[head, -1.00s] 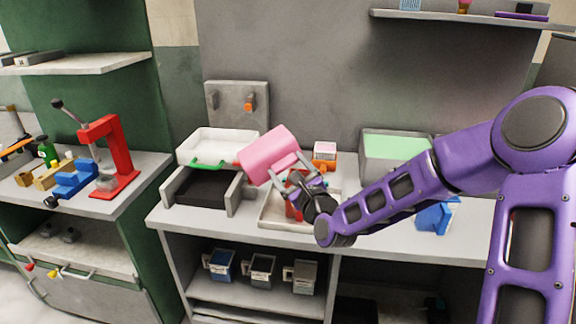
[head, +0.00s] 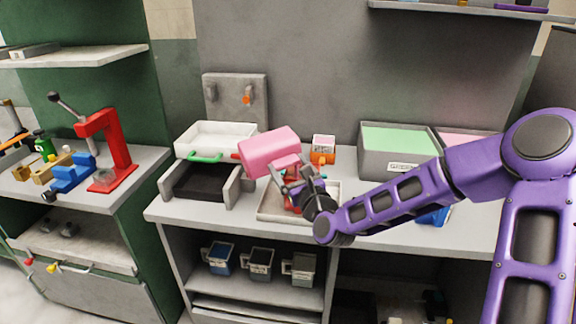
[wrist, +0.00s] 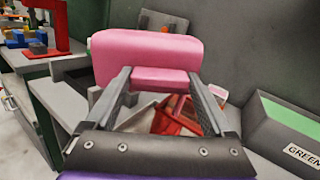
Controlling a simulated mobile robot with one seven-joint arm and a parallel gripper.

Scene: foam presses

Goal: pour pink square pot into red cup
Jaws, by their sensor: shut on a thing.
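The pink pot (head: 270,152) is held up above the worktop, lying on its side and nearly level in the head view. My gripper (head: 288,182) is shut on it. In the wrist view, the fingers (wrist: 160,82) grip a pink block, perhaps its handle, on the near side of the pot (wrist: 148,52). The pot's opening and contents are hidden. A red object, likely the red cup (wrist: 176,122), shows below and beyond the fingers in the wrist view. It stands in a shallow pale tray (head: 268,214), mostly covered by my gripper in the head view.
A black-lined press (head: 200,182) and a white tray (head: 215,138) are at left. A white-and-pink container and orange object (head: 323,157) stand behind. A labelled green-topped bin (head: 398,142) is at right. Several mugs (head: 260,263) sit on the shelf below.

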